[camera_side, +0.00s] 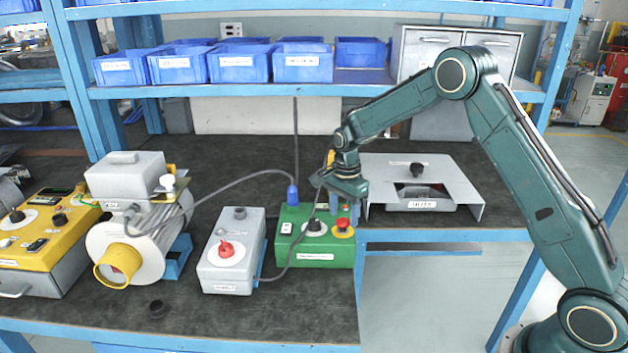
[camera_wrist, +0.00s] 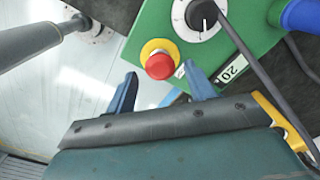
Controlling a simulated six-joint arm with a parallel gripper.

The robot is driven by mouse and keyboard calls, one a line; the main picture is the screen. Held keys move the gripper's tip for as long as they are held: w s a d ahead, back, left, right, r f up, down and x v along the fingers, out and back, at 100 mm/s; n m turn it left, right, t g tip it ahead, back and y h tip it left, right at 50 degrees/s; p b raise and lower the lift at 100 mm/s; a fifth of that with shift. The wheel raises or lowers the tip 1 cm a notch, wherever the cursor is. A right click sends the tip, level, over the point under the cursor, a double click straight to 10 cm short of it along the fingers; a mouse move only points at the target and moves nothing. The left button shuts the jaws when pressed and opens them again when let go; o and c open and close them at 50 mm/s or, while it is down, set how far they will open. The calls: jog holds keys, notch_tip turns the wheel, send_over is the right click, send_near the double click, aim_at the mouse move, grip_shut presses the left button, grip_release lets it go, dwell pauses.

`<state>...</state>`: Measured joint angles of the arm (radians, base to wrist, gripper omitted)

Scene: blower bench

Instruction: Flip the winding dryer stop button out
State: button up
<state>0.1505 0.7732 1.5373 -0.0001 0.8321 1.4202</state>
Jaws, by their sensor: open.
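The green control box (camera_side: 316,243) stands near the bench's right front corner. Its red mushroom stop button (camera_side: 343,223), on a yellow collar, is at the right of its top. The button (camera_wrist: 160,66) also shows in the wrist view, just beyond my fingertips. A black-and-white dial (camera_side: 314,226) is left of it; its dark knob shows in the wrist view (camera_wrist: 200,14). My gripper (camera_side: 337,203) is above the box, close to the button. In the wrist view, my gripper (camera_wrist: 161,81) is open, with nothing between its two blue fingers. Contact with the button cannot be told.
A dark cable (camera_side: 300,262) loops over the green box's front, and a blue plug (camera_side: 292,195) stands at its back left. A grey box (camera_side: 232,251) with a red knob is to the left. A grey metal cover (camera_side: 455,180) is at right.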

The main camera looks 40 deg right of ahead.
aim_at(344, 222)
notch_tip(344, 222, up, 12)
jog(key=shift+r, duration=0.25)
dwell(0.3)
jog(key=s+a+r+n+t, duration=0.1)
jog(key=s+a+r+n, duration=0.25)
jog(key=s+r, duration=0.35)
jog(key=s+a+r+n+t, duration=0.2)
jog(key=s+r+n, duration=0.35)
jog(key=s, duration=0.35)
jog(key=s+a+f+n+t, duration=0.1)
jog(key=s+n, duration=0.3)
jog(key=s, duration=0.5)
jog(key=s+a+n+t, duration=0.1)
jog(key=s+n, duration=0.4)
jog(key=s, duration=0.4)
jog(key=shift+s+a+f+t, duration=0.2)
jog(key=shift+f+t, duration=0.1)
jog(key=shift+f, duration=0.1)
